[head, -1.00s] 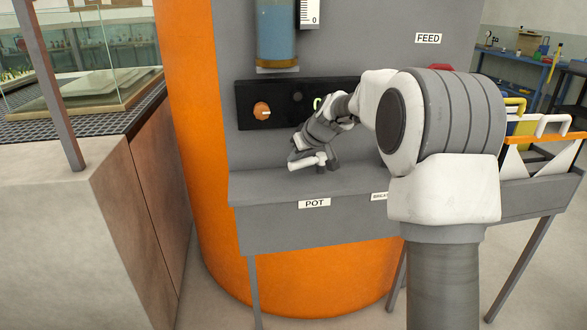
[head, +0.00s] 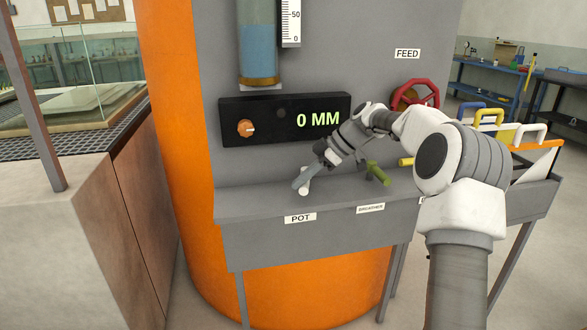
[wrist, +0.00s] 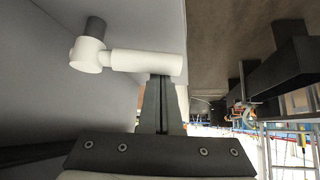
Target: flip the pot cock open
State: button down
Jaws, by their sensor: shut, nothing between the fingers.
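The white pot cock (head: 303,190) sits above the POT label on the grey panel, partly hidden by my gripper in the head view. In the wrist view its round white hub and straight handle (wrist: 145,64) show clearly, with a short grey stem behind the hub. My gripper (wrist: 165,78) is shut and empty. Its fingertips are at the handle near its free end, touching it or very close. In the head view my gripper (head: 308,176) points down at the cock from the upper right.
An olive lever (head: 377,173) stands by the breather label, right of my gripper. A yellow handle (head: 406,161) and red wheel (head: 418,92) are farther right. The black readout box (head: 285,118) above shows 0 MM. A stone-sided tank (head: 70,210) stands left.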

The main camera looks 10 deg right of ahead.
aim_at(308, 185)
jog(key=d+n+g+p, duration=0.2)
jog(key=shift+s+r+p, duration=0.15)
jog(key=shift+s+p, duration=0.15)
jog(key=shift+p, duration=0.1)
jog(key=shift+d+p, duration=0.35)
jog(key=shift+p, duration=0.1)
jog(key=shift+d+f, duration=0.1)
jog(key=shift+f, duration=0.15)
jog(key=shift+r, duration=0.15)
